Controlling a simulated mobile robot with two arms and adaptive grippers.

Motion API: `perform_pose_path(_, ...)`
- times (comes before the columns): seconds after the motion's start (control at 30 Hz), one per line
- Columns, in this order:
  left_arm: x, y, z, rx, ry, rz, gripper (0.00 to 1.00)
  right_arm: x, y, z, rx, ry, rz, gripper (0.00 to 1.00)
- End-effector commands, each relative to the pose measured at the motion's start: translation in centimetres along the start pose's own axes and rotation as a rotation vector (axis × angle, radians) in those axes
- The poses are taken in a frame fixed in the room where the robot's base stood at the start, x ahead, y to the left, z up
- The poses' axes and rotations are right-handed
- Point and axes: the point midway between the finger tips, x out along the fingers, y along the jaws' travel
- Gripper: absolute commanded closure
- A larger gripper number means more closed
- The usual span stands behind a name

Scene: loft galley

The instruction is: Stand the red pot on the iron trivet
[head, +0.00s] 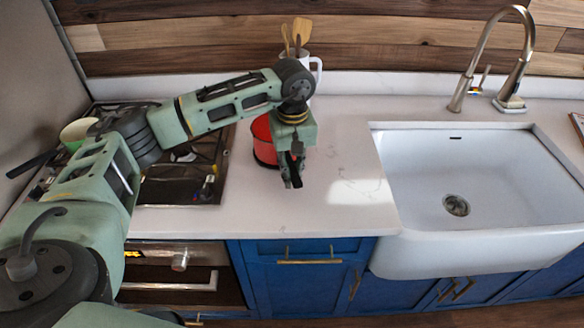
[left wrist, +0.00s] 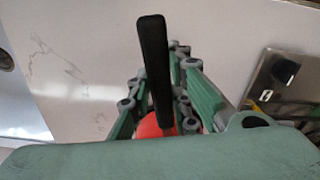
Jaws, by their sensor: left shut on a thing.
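The red pot (head: 263,142) stands on the pale counter just right of the stove, partly hidden behind my left arm. My left gripper (head: 291,178) points down at the pot's right front side and is shut on its handle. In the left wrist view, the black handle (left wrist: 155,70) rises between the fingers, and a small piece of the red pot shows below it (left wrist: 150,127). I cannot make out the iron trivet in either view. My right gripper is not in view.
The stove (head: 180,180) is at the left, with a green-and-white pan (head: 78,130) on it. A white mug (head: 316,70) with wooden utensils stands behind my arm. The white sink (head: 470,170) and tall tap (head: 500,60) are at the right. The counter before the sink is clear.

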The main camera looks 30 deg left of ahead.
Motion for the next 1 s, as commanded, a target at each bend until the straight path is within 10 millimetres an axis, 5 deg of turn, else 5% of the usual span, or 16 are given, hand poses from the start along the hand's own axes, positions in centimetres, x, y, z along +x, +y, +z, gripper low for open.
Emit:
perform_pose_path(0.03, -0.2, 0.1, -0.1, -0.001, 0.005, 0.003, 1.0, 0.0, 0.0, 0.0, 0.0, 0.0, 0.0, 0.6)
perform_pose_path(0.07, -0.2, 0.1, -0.1, -0.001, 0.005, 0.003, 0.8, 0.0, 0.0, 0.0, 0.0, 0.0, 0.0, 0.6)
perform_pose_path(0.3, -0.1, 0.0, -0.1, -0.001, 0.002, 0.002, 0.6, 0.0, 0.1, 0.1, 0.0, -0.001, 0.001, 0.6)
perform_pose_path(0.67, -0.4, 0.0, 0.0, 0.0, -0.002, -0.001, 0.6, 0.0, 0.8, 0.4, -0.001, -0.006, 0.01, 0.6)
perform_pose_path(1.0, -7.0, 0.1, -0.1, 0.001, 0.003, 0.004, 0.6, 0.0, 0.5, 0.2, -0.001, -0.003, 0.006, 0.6)
